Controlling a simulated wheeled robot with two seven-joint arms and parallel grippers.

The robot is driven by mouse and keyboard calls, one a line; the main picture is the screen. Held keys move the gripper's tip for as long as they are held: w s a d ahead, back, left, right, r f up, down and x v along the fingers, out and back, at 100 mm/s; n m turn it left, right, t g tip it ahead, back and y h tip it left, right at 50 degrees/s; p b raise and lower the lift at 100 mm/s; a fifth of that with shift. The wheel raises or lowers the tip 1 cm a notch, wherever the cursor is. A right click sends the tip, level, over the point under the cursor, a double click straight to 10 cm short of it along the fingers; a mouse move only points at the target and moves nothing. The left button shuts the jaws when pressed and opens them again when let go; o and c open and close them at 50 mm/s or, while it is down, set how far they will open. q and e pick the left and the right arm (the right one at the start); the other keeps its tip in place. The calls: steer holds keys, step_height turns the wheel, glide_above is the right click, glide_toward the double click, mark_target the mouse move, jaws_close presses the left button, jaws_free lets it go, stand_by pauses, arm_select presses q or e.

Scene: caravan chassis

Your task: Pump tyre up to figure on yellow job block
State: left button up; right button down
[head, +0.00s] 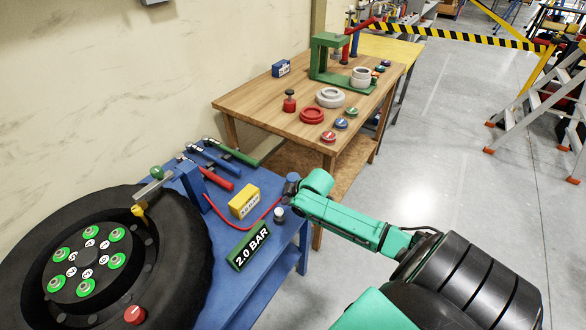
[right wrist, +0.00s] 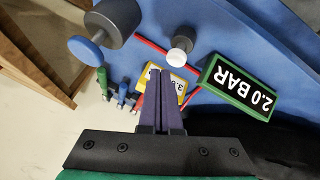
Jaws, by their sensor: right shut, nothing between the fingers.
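The black tyre (head: 190,235) lies at the left, its hub ringed with green-based nuts. A yellow chuck (head: 138,211) sits at its rim. The yellow job block (head: 244,203) stands on the blue bench; its figure is too small to read surely. The green-framed display (head: 249,247) reads 2.0 BAR. A white-topped button (head: 279,213) stands beside it, also seen in the right wrist view (right wrist: 178,55). My right gripper (right wrist: 160,73) is shut and empty; its fingertips overlap the yellow block (right wrist: 176,84) in that view. My left gripper is out of view.
A grey cylinder (right wrist: 118,20) with a blue disc stands close to my right gripper. A red hose (head: 262,217) crosses the bench. Hand tools (head: 222,172) lie behind. A wooden table (head: 255,105) holds a green press and coloured parts.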

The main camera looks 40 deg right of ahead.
step_height(320, 180, up, 12)
steer(key=n+t, duration=0.1)
steer(key=t, duration=0.1)
glide_above(296, 178)
steer(key=shift+h, duration=0.4)
steer(key=shift+f, duration=0.15)
step_height(296, 178, down, 8)
steer(key=b, duration=0.7)
steer(key=shift+b, duration=0.4)
steer(key=shift+f, duration=0.3)
steer(key=shift+f, duration=0.1)
steer(key=shift+f, duration=0.3)
